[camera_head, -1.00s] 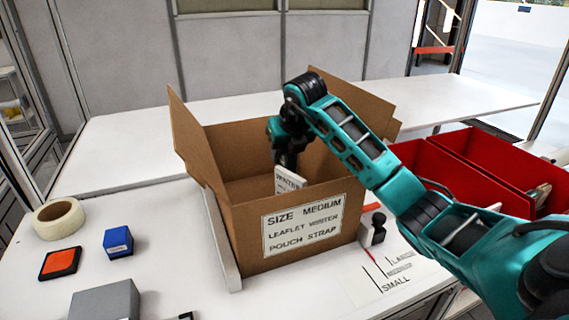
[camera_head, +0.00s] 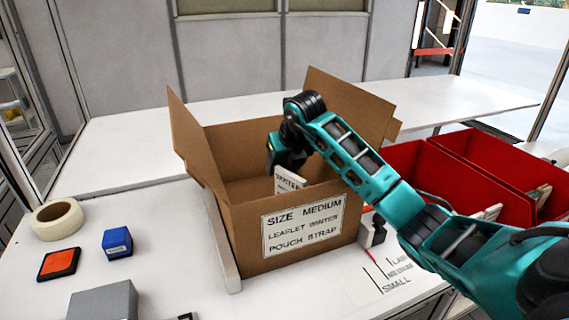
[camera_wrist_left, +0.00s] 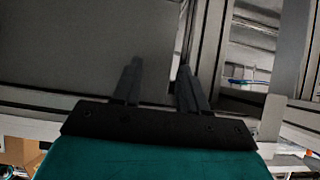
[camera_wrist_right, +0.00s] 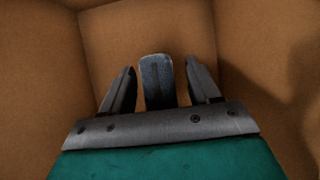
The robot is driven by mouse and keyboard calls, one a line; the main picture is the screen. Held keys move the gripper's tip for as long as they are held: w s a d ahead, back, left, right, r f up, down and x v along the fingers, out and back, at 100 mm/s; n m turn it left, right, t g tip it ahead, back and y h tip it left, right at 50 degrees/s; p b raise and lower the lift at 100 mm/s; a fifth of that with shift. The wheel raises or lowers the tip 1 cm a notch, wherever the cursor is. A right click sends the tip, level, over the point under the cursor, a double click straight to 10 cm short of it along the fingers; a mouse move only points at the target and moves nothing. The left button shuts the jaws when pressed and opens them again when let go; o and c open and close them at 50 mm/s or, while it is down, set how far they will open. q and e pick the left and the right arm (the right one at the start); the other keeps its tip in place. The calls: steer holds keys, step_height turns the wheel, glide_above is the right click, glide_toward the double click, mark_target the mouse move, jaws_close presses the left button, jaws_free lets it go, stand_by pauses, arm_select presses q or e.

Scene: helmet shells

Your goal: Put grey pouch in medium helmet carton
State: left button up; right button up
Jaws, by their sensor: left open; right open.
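The medium helmet carton (camera_head: 240,240) stands open on the table, with a "SIZE MEDIUM" label listing leaflet, winter, pouch and strap. My right gripper (camera_wrist_right: 161,70) reaches down inside it, open; in the head view its fingertips are hidden. In the right wrist view, a dark grey rounded piece (camera_wrist_right: 157,82), apparently the grey pouch, shows between the spread fingers against the carton's brown inside. I cannot tell whether it touches a finger or the carton. A white card marked "WINTER" (camera_head: 287,181) stands in the carton. My left gripper (camera_wrist_left: 160,68) is open and empty, outside the head view.
A tape roll (camera_head: 56,219), orange pad (camera_head: 59,263), blue block (camera_head: 117,242) and grey box (camera_head: 103,301) lie on the left. The carton's raised flaps (camera_head: 345,100) flank the opening.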

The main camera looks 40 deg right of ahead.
steer(key=p+v, duration=0.1)
steer(key=v, duration=1.1)
steer(key=shift+r, duration=0.1)
